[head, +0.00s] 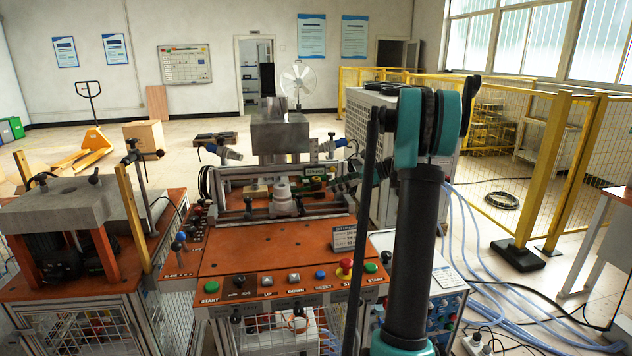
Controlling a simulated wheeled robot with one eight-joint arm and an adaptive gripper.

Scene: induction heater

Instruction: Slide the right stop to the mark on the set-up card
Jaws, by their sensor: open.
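A small dark upright piece (248,206) stands near the left of the rail. The right stop cannot be told clearly from the dark parts at the rail's right end. My gripper (341,187) is open beside that right end, partly hidden by my arm. Contact cannot be told.
A row of buttons (293,277) lines the machine's front edge. A grey block-topped press (60,200) stands at left. A white cabinet (375,125) stands behind right, near a yellow fence (545,170). The orange top (250,258) is mostly bare. Blue hoses and cables lie at right.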

